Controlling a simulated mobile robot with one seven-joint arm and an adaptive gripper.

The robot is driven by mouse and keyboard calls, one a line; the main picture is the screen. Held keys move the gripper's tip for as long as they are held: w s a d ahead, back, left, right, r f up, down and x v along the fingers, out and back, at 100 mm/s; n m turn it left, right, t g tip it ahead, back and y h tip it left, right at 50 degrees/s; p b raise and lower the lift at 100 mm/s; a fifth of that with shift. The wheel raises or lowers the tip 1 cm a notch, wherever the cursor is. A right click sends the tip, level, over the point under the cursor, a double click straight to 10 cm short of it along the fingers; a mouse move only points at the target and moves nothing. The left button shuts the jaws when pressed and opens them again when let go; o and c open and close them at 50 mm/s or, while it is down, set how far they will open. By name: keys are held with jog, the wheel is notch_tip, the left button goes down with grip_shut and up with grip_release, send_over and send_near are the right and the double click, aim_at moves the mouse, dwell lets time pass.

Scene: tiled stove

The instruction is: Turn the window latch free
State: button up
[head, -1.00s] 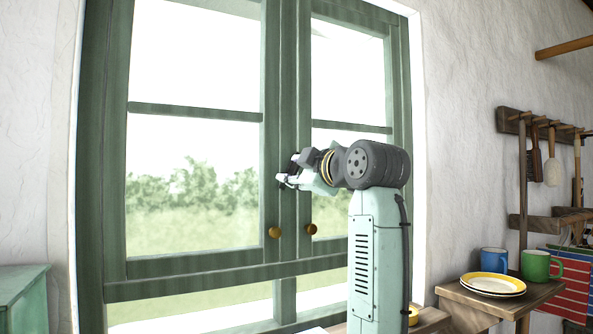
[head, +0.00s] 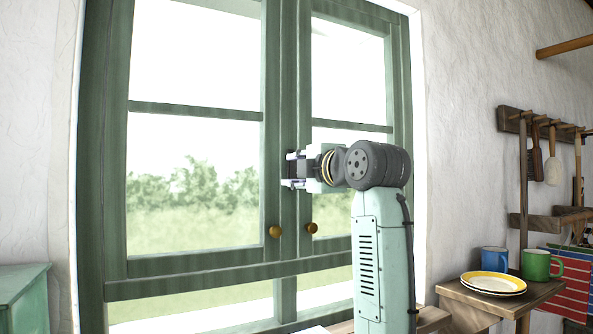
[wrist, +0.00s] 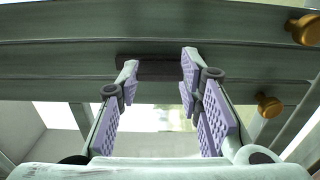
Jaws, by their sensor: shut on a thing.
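The green window (head: 285,100) fills the middle of the head view, with two casements meeting at a central post. The latch is a dark bar (wrist: 150,68) on that post in the wrist view. It lies along the post, between my fingertips. My gripper (head: 290,170) is at the post, above the two knobs, and is shut on the latch. One finger is above the other in the head view, and the fingers hide much of the latch there. In the wrist view, the gripper's purple-padded fingers (wrist: 160,78) stand at the two ends of the bar.
Two brass knobs, left (head: 275,231) and right (head: 311,228), sit just below my gripper. A small wooden table (head: 470,300) at right holds plates (head: 492,283), a blue mug (head: 494,260) and a green mug (head: 536,264). A green cabinet (head: 22,285) stands at the left.

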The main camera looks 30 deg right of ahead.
dwell(0.3)
jog(key=o, duration=1.2)
jog(key=shift+c, duration=0.2)
jog(key=s, duration=1.2)
jog(key=shift+a, duration=0.35)
